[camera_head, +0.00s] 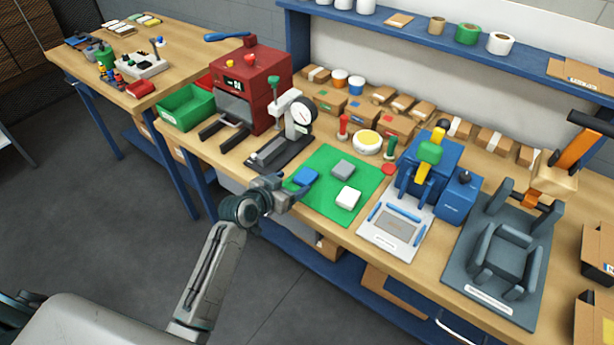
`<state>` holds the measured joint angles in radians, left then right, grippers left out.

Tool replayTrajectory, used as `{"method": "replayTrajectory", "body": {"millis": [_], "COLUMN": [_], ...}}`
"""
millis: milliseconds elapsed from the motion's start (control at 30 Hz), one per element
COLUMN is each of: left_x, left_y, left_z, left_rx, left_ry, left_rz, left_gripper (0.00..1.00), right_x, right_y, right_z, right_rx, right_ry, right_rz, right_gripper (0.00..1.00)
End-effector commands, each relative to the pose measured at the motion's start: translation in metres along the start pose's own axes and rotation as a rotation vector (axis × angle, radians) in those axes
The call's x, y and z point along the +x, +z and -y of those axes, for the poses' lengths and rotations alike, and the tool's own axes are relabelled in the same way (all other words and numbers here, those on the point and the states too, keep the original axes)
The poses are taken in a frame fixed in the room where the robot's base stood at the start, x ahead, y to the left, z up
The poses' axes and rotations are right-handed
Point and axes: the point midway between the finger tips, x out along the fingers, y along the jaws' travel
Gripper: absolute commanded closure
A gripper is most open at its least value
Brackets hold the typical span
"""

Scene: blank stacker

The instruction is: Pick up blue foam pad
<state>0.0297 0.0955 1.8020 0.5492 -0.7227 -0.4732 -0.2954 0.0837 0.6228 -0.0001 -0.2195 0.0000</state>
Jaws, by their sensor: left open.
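The blue foam pad (305,177) lies on the left part of a green mat (328,208) on the workbench. A grey pad (343,169) and a white pad (348,197) lie on the same mat to its right. My left gripper (292,187) is open, close beside the blue pad at the mat's left edge. The fingertips are small in view, and I cannot tell whether they touch the pad. My right gripper is not in view.
A dial gauge stand (296,122) and a red machine (251,84) stand behind and left of the mat. A blue press (430,165) and a grey fixture (503,258) stand to the right. Small boxes (398,122) line the back.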

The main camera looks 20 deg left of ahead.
Motion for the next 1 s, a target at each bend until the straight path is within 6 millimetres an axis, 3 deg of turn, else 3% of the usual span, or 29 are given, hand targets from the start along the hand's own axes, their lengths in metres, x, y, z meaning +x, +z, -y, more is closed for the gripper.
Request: {"method": "replayTrajectory", "body": {"millis": [267, 400, 700, 733, 967, 1000], "left_x": [0.031, 0.046, 0.052, 0.051, 0.051, 0.051], "left_y": [-0.005, -0.002, 0.000, 0.000, 0.000, 0.000], "left_z": [-0.008, -0.007, -0.007, -0.007, -0.006, -0.007], "left_rx": [-0.004, -0.002, -0.001, -0.001, -0.001, -0.001], "left_ry": [0.001, 0.000, -0.001, -0.001, -0.001, -0.001], "left_rz": [0.001, 0.001, 0.000, 0.000, 0.000, 0.000], "left_gripper": [0.29, 0.29, 0.29, 0.31, 0.76, 0.76], "right_x": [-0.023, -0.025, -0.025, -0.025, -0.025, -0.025], "right_y": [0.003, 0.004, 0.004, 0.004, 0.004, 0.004], "right_z": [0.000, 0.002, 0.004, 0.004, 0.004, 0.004], "right_rx": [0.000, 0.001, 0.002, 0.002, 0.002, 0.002], "right_ry": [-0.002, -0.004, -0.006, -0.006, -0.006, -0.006], "right_rz": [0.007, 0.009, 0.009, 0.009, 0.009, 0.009], "right_gripper": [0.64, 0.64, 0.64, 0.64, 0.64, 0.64]}}
